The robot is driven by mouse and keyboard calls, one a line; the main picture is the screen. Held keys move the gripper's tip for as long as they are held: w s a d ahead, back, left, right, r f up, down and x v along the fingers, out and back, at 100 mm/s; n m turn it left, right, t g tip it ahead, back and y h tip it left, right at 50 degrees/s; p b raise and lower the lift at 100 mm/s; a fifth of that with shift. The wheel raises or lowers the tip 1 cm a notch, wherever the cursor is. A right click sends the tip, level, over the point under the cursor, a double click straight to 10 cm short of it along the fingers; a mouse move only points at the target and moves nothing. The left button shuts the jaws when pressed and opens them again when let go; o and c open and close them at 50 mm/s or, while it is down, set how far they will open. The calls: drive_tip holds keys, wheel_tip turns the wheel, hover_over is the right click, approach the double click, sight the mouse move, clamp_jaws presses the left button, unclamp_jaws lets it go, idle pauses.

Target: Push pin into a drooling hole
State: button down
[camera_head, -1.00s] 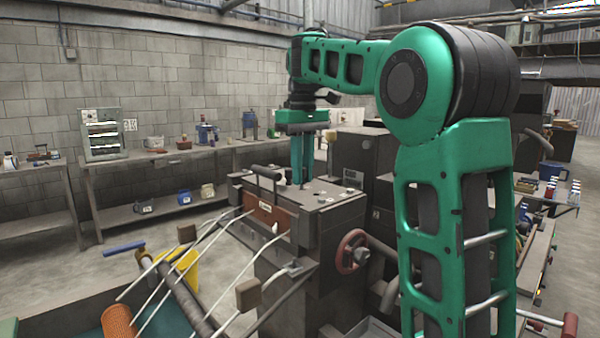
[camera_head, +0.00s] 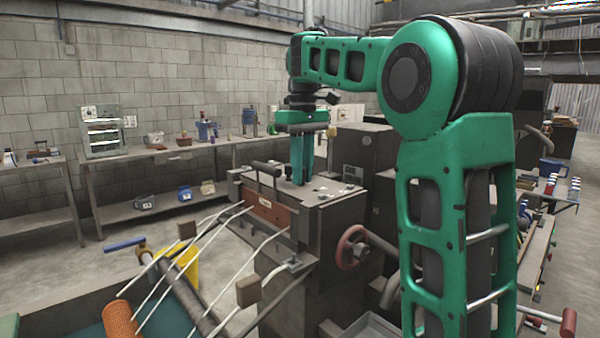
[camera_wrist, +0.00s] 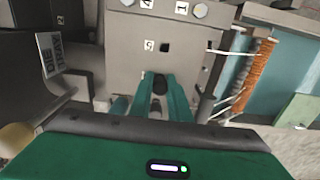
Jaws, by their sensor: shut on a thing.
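My gripper (camera_head: 302,180) points straight down over the flat top of a dark grey machine (camera_head: 340,196) in the head view. In the wrist view its green fingers (camera_wrist: 161,90) are shut on a dark, round-ended thing, seemingly the pin (camera_wrist: 160,84). The fingers hide most of it, and I cannot tell whether its lower end touches the top. Leakage at any hole cannot be made out.
Round studs (camera_wrist: 200,10) and labels line the top's far edge in the wrist view. A black bar handle (camera_head: 267,169) stands left of my gripper. A red handwheel (camera_head: 352,247) sticks out.

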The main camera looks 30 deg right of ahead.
drive_tip(key=shift+f, duration=0.1)
drive_tip(key=c, duration=1.6)
unclamp_jaws()
wheel_tip(320, 180, up, 11)
drive_tip(key=shift+w+f, duration=0.1)
